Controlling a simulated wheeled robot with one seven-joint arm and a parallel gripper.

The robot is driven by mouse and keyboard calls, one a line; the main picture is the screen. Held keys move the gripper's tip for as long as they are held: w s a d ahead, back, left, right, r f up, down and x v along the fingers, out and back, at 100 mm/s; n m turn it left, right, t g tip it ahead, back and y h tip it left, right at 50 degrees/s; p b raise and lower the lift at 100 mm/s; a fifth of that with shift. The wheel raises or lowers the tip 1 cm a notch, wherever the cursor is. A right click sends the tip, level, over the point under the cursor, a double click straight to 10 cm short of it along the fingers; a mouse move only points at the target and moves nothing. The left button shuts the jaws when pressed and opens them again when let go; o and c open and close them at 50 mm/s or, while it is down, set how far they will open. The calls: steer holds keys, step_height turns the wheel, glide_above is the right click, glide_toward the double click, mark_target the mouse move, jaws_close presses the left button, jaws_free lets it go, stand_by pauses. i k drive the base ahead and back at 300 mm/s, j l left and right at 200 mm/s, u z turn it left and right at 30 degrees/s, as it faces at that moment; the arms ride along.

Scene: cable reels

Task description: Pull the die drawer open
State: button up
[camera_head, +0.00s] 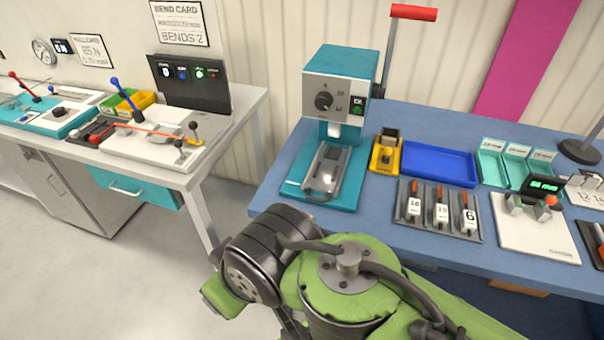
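No drawer in view carries a readable label, so I cannot tell for sure which one is the die drawer. A teal drawer (128,188) with a pale bar handle (125,191) sits under the left bench and looks shut. An orange-brown edge (518,288) shows under the front of the blue bench; it may be part of a drawer, and most of it is hidden. My green and dark arm fills the bottom middle, in front of the blue bench and right of the teal drawer. My gripper is not in view.
On the blue bench (285,192) stand a teal press (340,75) with a red-handled lever, a die rack (440,232) marked 16, 10 and 6, and a blue tray (438,165). The left bench (185,177) holds bending tools. Grey floor (60,270) is clear at lower left.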

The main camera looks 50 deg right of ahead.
mark_target(323, 179)
steer(key=z, duration=1.75)
steer(key=i+j, duration=0.15)
steer(key=j, duration=0.35)
steer(key=i+j+z, duration=0.1)
steer(key=j, duration=0.35)
steer(key=i+j, duration=0.1)
steer(key=j, duration=0.4)
steer(key=i+j, duration=0.15)
steer(key=j, duration=0.35)
steer(key=z, duration=0.05)
